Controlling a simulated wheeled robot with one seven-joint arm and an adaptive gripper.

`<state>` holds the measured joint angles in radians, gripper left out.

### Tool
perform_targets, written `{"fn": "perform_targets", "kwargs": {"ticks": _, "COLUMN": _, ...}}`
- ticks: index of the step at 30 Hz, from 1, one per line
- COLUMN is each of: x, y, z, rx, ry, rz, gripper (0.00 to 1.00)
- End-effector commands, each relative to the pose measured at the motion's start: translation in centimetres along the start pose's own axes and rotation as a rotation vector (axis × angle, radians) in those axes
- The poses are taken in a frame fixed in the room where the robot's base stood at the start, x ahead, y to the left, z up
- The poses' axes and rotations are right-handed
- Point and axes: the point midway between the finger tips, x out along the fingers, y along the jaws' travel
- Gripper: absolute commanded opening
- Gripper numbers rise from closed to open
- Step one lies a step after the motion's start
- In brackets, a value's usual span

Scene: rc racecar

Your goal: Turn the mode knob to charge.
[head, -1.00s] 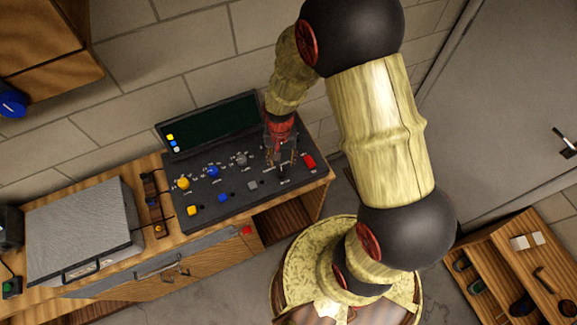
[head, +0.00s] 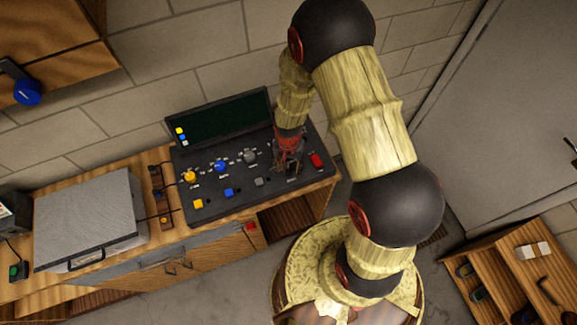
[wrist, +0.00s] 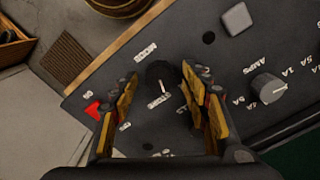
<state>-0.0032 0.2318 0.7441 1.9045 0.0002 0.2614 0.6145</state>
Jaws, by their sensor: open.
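The mode knob (wrist: 160,77) is a round black knob with a white pointer line, on the dark control panel (head: 240,195). In the wrist view its pointer runs down towards a small white label below it, which is too small to read surely. My gripper (wrist: 163,75) is open, with one finger on each side of the knob; I cannot tell whether either finger touches it. In the head view my gripper (head: 289,160) is over the right part of the panel and hides the knob.
A grey amps knob (wrist: 268,88), a grey square button (wrist: 236,19) and a red switch (wrist: 93,110) are near the fingers. Yellow (head: 189,176) and blue (head: 220,166) knobs sit further left. A dark screen (head: 222,115) stands behind the panel.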

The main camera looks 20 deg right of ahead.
Motion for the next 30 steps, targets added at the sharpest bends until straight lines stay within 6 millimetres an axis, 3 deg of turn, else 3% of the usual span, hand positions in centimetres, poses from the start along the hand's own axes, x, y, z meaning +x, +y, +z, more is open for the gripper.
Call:
{"fn": "perform_targets", "kwargs": {"ticks": 3, "x": -0.02, "y": 0.0, "z": -0.01, "rx": 0.0, "ry": 0.0, "rz": 0.0, "gripper": 0.45}}
{"fn": "perform_targets", "kwargs": {"ticks": 25, "x": -0.04, "y": -0.01, "z": -0.01, "rx": 0.0, "ry": 0.0, "rz": 0.0, "gripper": 0.03}}
{"fn": "perform_targets", "kwargs": {"ticks": 30, "x": -0.03, "y": -0.02, "z": -0.02, "rx": -0.006, "ry": 0.0, "rz": 0.0, "gripper": 0.02}}
